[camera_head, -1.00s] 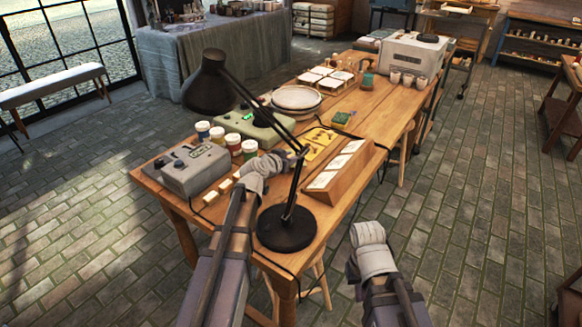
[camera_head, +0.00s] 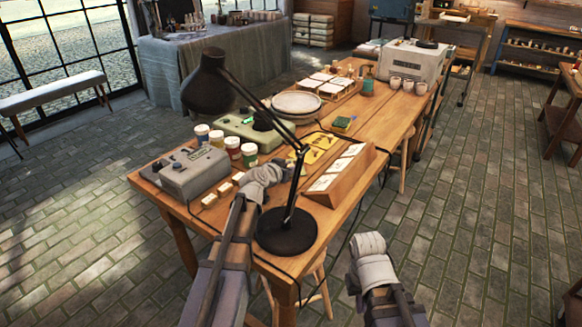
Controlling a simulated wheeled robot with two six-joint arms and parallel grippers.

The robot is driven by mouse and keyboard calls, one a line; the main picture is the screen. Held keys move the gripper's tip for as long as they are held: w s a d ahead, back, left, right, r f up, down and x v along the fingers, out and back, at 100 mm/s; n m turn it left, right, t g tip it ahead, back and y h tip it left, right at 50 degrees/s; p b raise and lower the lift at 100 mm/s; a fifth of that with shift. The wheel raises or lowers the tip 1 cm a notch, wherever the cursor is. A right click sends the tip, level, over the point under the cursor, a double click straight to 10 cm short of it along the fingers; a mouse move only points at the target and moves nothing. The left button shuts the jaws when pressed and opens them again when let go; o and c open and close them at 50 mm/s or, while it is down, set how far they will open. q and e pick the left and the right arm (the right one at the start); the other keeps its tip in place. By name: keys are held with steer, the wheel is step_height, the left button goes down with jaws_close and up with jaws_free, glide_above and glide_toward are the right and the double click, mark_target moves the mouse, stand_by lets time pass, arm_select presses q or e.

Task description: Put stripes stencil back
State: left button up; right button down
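Yellow stencil sheets (camera_head: 318,148) lie flat on the wooden table between the lamp and the rack. Their cut patterns are too small to tell, so I cannot pick out the stripes one. A slanted wooden rack (camera_head: 357,177) with white cards on its face stands to their right. My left gripper (camera_head: 284,171) is over the table, behind the lamp's thin arm and just on the near side of the yellow sheets. Its fingers are hidden or too small to read. My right gripper (camera_head: 368,243) is off the table's right edge, over the floor. Its fingers cannot be made out.
A black desk lamp (camera_head: 287,233) stands at the near end, its arm crossing the view. A grey box (camera_head: 187,172), several paint jars (camera_head: 233,147), a green device (camera_head: 240,125) and plates (camera_head: 297,103) line the left side. A green-yellow sponge (camera_head: 342,123) lies beyond the sheets.

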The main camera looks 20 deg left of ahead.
arm_select(q)
steer(key=o, duration=0.4)
steer(key=shift+s+d+f, duration=0.15)
steer(key=shift+s+f, duration=0.15)
steer(key=shift+r, duration=0.25)
steer(key=shift+w+r+p, duration=0.15)
steer(key=shift+r+p, duration=0.2)
steer(key=shift+p, duration=0.4)
steer(key=p+v, duration=0.4)
steer(key=v, duration=0.7)
steer(key=shift+s+a+r, duration=0.2)
steer(key=shift+s+a, duration=0.05)
steer(key=shift+s, duration=0.05)
